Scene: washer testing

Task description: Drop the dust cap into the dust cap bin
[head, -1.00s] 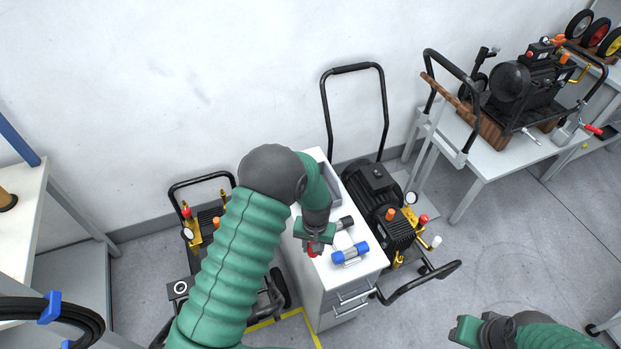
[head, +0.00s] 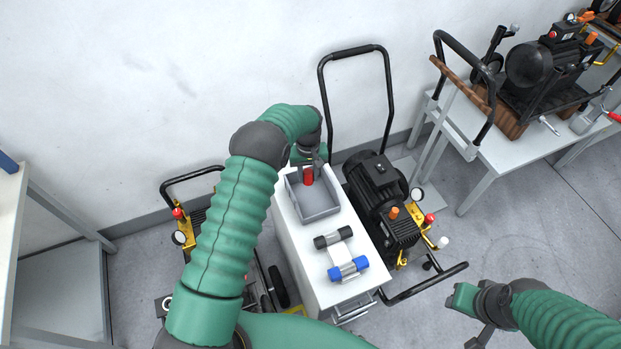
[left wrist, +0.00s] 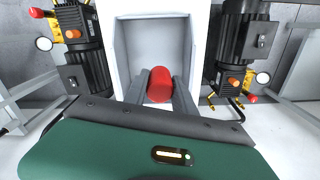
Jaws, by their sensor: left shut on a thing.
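The red dust cap (head: 308,176) is held by my left gripper (head: 308,170) over the back part of a grey open bin (head: 318,213) on the white cabinet. In the left wrist view the red cap (left wrist: 159,86) sits between the two dark fingers of my left gripper (left wrist: 160,92), with the grey bin (left wrist: 157,28) beyond it. The bin looks empty. My right gripper (head: 462,300) is low at the right, away from the cabinet; its fingers are too unclear to judge.
A dark grey cylinder (head: 333,237) and a blue-ended cylinder (head: 348,268) lie on the white cabinet top (head: 303,262) in front of the bin. A black pressure washer (head: 380,195) with a tall handle stands close at the right. Another washer (head: 185,225) stands at the left.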

